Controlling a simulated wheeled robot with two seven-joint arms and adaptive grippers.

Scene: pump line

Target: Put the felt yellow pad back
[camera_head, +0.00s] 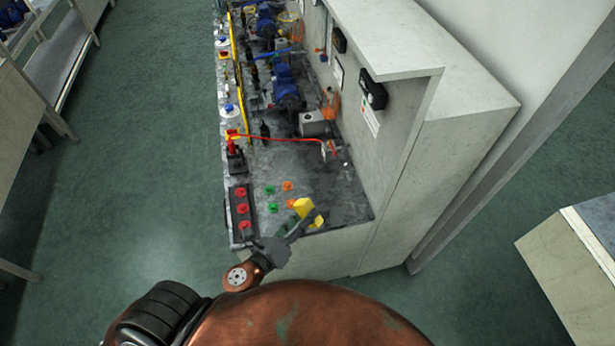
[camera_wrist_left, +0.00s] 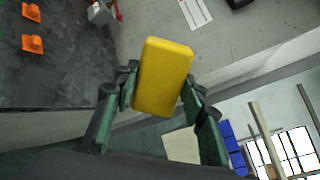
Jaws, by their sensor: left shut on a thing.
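The yellow pad (camera_wrist_left: 163,76) is a thick block with rounded edges. My left gripper (camera_wrist_left: 160,95) is shut on it, one finger on each side, in the left wrist view. In the head view the yellow pad (camera_head: 303,208) shows at the near end of the grey bench top (camera_head: 335,172), with my left gripper (camera_head: 305,221) at it. I cannot tell whether the pad touches the bench top. My right gripper does not show.
Green knobs (camera_head: 270,190) and orange knobs (camera_head: 288,186) are on the bench near the pad. A black strip with red buttons (camera_head: 241,209) lies along the left edge. A grey wall panel (camera_head: 385,130) rises on the right. Blue pumps (camera_head: 286,88) stand farther back.

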